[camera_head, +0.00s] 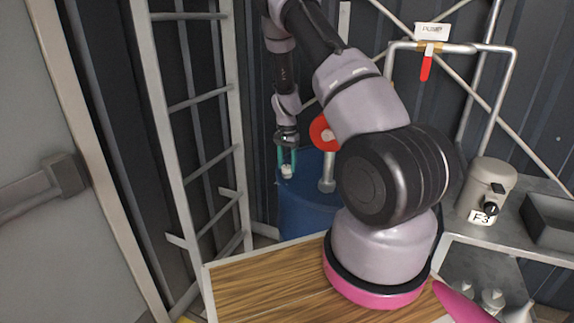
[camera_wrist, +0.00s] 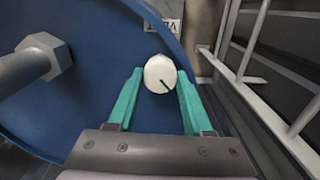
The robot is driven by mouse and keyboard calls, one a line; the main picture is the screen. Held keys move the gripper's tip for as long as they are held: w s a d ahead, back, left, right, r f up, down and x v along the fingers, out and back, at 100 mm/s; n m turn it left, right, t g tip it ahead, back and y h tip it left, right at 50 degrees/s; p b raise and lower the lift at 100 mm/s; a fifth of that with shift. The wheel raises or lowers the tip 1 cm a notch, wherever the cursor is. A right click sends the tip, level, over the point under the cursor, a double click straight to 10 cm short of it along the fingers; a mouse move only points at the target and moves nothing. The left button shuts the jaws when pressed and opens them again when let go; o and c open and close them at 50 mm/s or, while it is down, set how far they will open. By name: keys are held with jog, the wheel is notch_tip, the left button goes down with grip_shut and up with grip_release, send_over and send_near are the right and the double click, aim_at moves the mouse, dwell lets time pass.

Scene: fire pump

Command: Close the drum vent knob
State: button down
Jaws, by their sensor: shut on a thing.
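The drum vent knob (camera_wrist: 160,73) is a round white knob with a black pointer line, on top of the blue drum (camera_wrist: 100,105). In the wrist view its pointer slants toward the lower right. My gripper (camera_wrist: 160,82) has its two teal fingers on either side of the knob and is shut on it. In the head view my gripper (camera_head: 287,160) reaches down to the knob (camera_head: 287,171) at the left part of the drum top (camera_head: 310,212).
A grey pipe with a hex fitting (camera_wrist: 40,62) rises from the drum near the knob. A red round part (camera_head: 322,133) stands behind it. A metal ladder (camera_head: 205,95) is close on the left. A shelf with a grey canister (camera_head: 487,190) is at right.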

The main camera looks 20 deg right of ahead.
aim_at(287, 166)
jog(key=m, duration=0.4)
jog(key=shift+m, duration=2.2)
jog(key=shift+c, duration=1.5)
grip_release()
jog(key=shift+r, duration=0.15)
notch_tip(287, 166, up, 11)
jog(key=shift+f, duration=0.2)
